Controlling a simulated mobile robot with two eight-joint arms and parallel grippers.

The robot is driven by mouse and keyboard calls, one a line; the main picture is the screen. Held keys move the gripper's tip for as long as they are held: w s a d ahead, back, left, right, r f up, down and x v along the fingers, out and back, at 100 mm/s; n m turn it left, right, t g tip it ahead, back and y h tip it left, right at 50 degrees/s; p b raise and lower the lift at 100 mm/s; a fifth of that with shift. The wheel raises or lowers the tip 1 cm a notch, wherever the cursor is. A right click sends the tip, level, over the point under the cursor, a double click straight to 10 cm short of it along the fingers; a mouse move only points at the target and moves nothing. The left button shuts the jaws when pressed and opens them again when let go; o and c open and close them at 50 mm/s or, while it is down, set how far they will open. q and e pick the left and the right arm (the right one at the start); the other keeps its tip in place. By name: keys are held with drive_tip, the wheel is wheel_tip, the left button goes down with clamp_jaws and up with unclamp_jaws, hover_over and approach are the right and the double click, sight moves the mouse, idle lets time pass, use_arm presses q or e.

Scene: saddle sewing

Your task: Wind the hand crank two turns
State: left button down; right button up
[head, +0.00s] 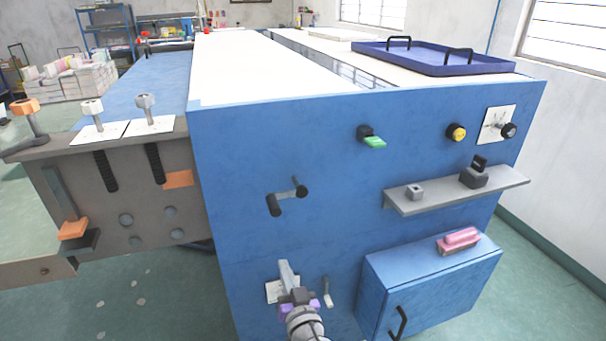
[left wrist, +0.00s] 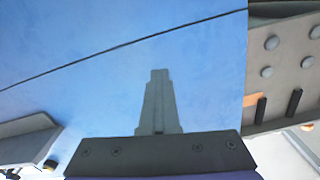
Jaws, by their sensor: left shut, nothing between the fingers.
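The dark hand crank (head: 288,196) sticks out of the blue machine's front panel in the head view. Its grip is at the lower left and its hub at the upper right. My left gripper (head: 285,270) is below the crank and apart from it, near the lower part of the panel. Its fingers are shut with nothing between them. In the left wrist view the shut fingers (left wrist: 158,90) stand before blue panel with a dark seam, and the crank does not show there. My right gripper is not in view.
A grey shelf (head: 457,190) and a blue box (head: 430,280) with a pink-topped brush (head: 459,241) jut out at the right. A small pale lever (head: 327,292) is just right of my left gripper. A grey bench (head: 110,190) adjoins at left.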

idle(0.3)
use_arm(q)
drive_tip(key=shift+d+f+b, duration=0.1)
drive_tip(key=shift+f+b, duration=0.4)
drive_tip(key=shift+f, duration=0.35)
drive_tip(key=c, duration=1.5)
unclamp_jaws()
drive_tip(key=o, duration=0.9)
drive_tip(key=shift+c, duration=0.2)
drive_tip(key=shift+s, duration=0.1)
drive_tip(key=v, duration=0.8)
drive_tip(key=shift+s, duration=0.4)
